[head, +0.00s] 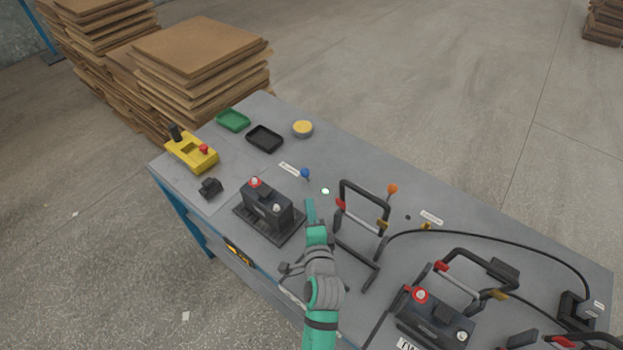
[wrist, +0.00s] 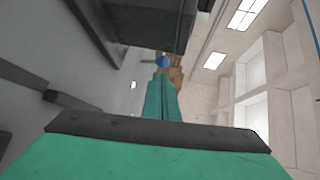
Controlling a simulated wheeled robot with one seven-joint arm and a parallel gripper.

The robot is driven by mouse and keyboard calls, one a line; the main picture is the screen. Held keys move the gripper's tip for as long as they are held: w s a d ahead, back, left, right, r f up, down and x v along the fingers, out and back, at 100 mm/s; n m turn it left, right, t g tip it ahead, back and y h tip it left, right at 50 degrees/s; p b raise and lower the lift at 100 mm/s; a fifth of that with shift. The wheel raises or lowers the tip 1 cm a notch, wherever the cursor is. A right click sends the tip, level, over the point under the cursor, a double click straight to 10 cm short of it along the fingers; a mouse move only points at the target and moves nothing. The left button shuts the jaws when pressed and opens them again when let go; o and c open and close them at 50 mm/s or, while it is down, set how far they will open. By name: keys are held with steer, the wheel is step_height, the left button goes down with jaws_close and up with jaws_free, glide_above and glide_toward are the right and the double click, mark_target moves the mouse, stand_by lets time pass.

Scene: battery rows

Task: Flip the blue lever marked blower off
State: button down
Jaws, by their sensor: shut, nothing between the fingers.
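The blue lever (head: 305,173) is a small blue knob on the grey bench top, beside a white label (head: 289,169) too small to read. In the wrist view the blue knob (wrist: 162,61) shows just beyond the fingertips. My gripper (head: 310,203) is shut and empty, low over the bench, with its teal fingers pointing toward the blue knob. In the head view a gap shows between the fingertips and the knob. In the wrist view the closed fingers (wrist: 161,95) line up with the knob; whether they touch it I cannot tell.
A black battery (head: 266,203) stands left of my gripper, and a black-handled frame (head: 361,205) stands close on its right. An orange knob (head: 392,189) is farther right. A yellow control box (head: 191,151), green tray (head: 233,120) and black tray (head: 264,138) lie at the far left.

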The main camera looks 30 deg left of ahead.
steer(key=shift+d, duration=0.15)
glide_toward(307, 177)
steer(key=x, duration=0.5)
steer(key=shift+w, duration=0.1)
steer(key=shift+a+f, duration=0.1)
steer(key=shift+a, duration=0.55)
